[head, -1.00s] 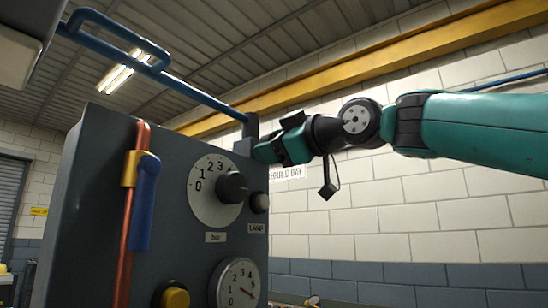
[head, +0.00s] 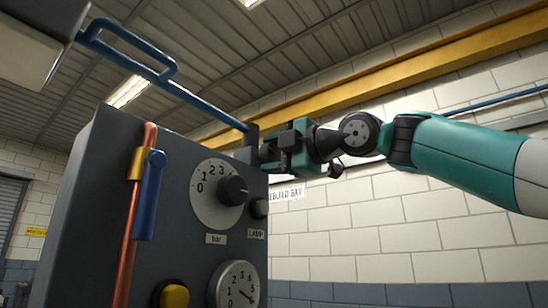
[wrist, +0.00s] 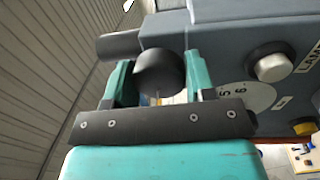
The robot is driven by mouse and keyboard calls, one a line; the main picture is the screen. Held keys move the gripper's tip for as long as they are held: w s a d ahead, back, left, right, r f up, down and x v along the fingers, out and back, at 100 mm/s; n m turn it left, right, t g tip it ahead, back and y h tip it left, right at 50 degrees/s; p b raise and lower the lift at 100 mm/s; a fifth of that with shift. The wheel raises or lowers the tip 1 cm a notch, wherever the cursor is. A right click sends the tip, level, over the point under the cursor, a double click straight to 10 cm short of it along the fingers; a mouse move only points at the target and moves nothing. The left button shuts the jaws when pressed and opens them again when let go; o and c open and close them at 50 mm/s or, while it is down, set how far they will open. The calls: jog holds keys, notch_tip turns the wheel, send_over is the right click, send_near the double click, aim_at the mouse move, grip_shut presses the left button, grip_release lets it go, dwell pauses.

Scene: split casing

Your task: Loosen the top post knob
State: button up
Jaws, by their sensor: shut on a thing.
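The dark top post (head: 252,136) stands at the upper right corner of the grey casing (head: 100,190), at the end of a blue rail. In the wrist view the round black post knob (wrist: 160,70) sits between the two teal fingers of my gripper (wrist: 157,80). The jaws are shut on it from both sides. A dark cylinder (wrist: 118,45), which seems to be the post, shows just beyond the left finger. In the head view my gripper (head: 266,152) meets the post from the right, and its jaws hide the knob.
The casing front carries a dial with a black knob (head: 233,190), a small lamp button (head: 259,208), a gauge (head: 238,287), a yellow button (head: 174,296) and a blue lever (head: 149,195) on a copper pipe. The blue rail (head: 190,95) runs above the casing. The right side is open.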

jog(key=shift+n, duration=0.6)
jog(key=o, duration=0.9)
jog(key=b+v, duration=0.5)
jog(key=v, duration=1.2)
jog(key=shift+d, duration=0.25)
jog(key=shift+s, duration=0.1)
